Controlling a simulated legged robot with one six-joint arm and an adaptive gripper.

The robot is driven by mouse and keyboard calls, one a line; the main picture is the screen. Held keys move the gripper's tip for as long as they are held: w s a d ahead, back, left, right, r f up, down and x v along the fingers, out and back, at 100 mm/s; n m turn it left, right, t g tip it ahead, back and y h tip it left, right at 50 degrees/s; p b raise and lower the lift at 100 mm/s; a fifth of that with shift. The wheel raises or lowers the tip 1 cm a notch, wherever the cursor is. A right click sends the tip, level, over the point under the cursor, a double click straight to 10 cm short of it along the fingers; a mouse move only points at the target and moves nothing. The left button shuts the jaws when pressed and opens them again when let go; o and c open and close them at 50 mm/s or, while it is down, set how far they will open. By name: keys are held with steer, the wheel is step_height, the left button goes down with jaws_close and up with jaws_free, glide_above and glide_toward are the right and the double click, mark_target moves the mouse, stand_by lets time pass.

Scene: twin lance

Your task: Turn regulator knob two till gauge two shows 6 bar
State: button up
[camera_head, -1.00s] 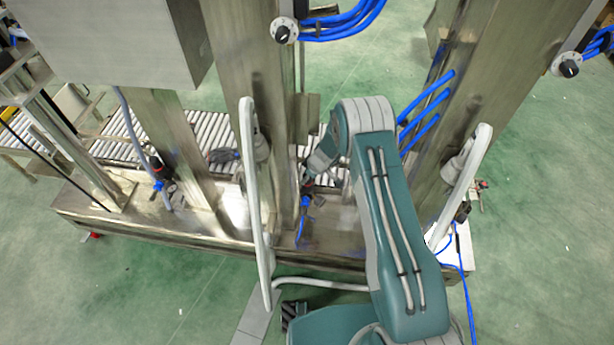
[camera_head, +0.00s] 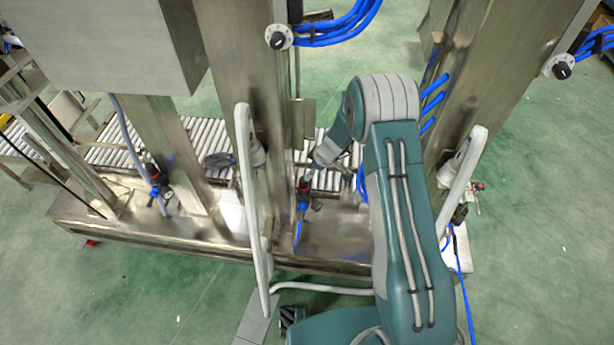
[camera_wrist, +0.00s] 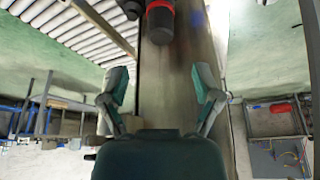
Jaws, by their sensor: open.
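A regulator with a red-and-black top (camera_head: 304,186) and blue fittings stands at the foot of the middle steel column. I take it as regulator two, though no label is legible. In the wrist view, a dark knob with a red ring (camera_wrist: 160,22) is at the top centre, beyond my fingers. My gripper (camera_wrist: 162,88) is open and empty, with one finger on each side and the knob apart from both. In the head view, my gripper (camera_head: 318,164) is small and close above the regulator. No gauge face or reading can be made out.
Steel columns (camera_head: 240,90) rise close beside my arm. Another regulator (camera_head: 155,178) stands at left and a further one (camera_head: 460,212) at right. Blue hoses (camera_head: 340,30) and pale handles (camera_head: 252,190) stick out nearby. A roller conveyor (camera_head: 120,155) lies behind.

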steer(key=shift+v, duration=1.55)
steer(key=s+d+r+m+t, duration=0.15)
steer(key=s+r, duration=0.35)
steer(key=r, duration=0.8)
steer(key=s+d+r+m, duration=0.1)
steer(key=s+r+m, duration=0.3)
steer(key=r, duration=0.9)
steer(key=s+d+r+m+h, duration=0.1)
steer(key=s+d+r+m, duration=0.1)
steer(key=s, duration=0.6)
steer(key=s+d+r+m+t+h, duration=0.1)
steer(key=s+d+r+m, duration=0.1)
steer(key=s+r, duration=0.3)
steer(key=s+d+r+m+h, duration=0.1)
steer(key=s+d+r+m, duration=0.1)
steer(key=s, duration=0.9)
steer(key=shift+s+r+t+h, duration=0.3)
steer(key=shift+r+t+h, duration=0.1)
steer(key=shift+r, duration=0.5)
steer(key=shift+a, duration=0.1)
